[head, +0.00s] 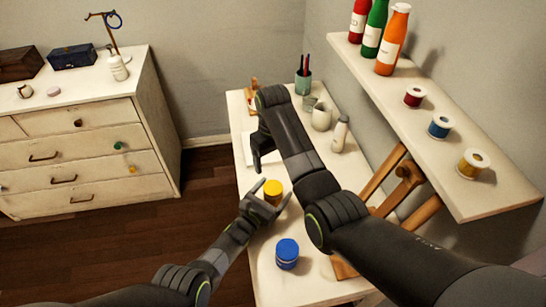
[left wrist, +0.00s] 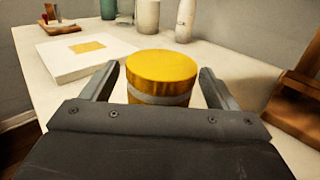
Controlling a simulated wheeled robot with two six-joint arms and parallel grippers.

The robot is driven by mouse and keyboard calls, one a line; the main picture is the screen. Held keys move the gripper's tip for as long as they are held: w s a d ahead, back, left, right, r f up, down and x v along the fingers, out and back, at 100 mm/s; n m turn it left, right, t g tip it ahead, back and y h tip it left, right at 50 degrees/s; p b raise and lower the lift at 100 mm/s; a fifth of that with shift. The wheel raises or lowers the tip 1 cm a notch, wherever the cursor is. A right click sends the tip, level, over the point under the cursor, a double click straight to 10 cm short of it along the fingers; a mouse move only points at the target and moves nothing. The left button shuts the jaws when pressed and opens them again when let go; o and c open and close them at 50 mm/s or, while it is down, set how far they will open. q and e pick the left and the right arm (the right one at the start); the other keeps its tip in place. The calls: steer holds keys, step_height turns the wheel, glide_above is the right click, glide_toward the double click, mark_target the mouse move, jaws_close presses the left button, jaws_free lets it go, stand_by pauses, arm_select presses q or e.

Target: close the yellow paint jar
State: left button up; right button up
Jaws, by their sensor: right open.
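The yellow paint jar (head: 273,187) stands upright on the white table. In the left wrist view the jar (left wrist: 160,78) shows a yellow top, a pale band below it and yellow under that; I cannot tell how tightly the top sits. My left gripper (head: 268,196) is open, its fingers (left wrist: 160,85) on either side of the jar with visible gaps. The jar's lower part is hidden behind the gripper's body in the left wrist view. My right gripper (head: 257,160) is open and empty, pointing down over the table beyond the jar.
A blue jar (head: 287,253) stands nearer on the table. A white panel with a yellow square (left wrist: 85,52) lies beyond the yellow jar. Cups and a white bottle (head: 340,133) stand at the back right. A wooden easel (head: 405,185) and a shelf (head: 455,155) are on the right.

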arm_select(q)
steer(key=shift+s+a+p, duration=0.3)
steer(key=shift+s, duration=0.1)
steer(key=p+v, duration=0.2)
steer(key=v, duration=0.3)
steer(key=shift+s+a+r, duration=0.1)
steer(key=shift+s+a, duration=0.05)
steer(key=shift+s, duration=0.1)
steer(key=v, duration=1.1)
